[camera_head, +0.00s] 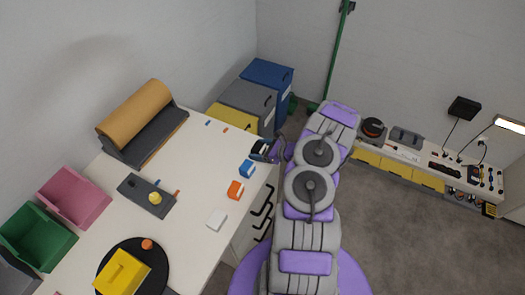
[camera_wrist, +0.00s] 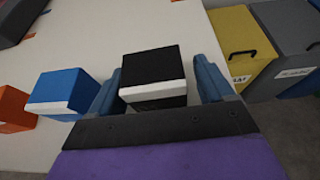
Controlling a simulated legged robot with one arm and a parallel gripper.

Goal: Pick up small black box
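The small black box (camera_wrist: 152,68) with a white band sits on the white table near its right edge. In the wrist view it is between the two blue fingers of my gripper (camera_wrist: 158,66). The fingers are spread, with a narrow gap to the box on the right; on the left I cannot tell whether the finger touches it. In the head view the black box (camera_head: 260,147) is partly hidden by my gripper (camera_head: 274,150) at the table edge.
A blue box (camera_wrist: 62,90) stands just left of my gripper, and an orange box (camera_wrist: 14,108) is farther left. A white box (camera_head: 216,220) lies nearer on the table.

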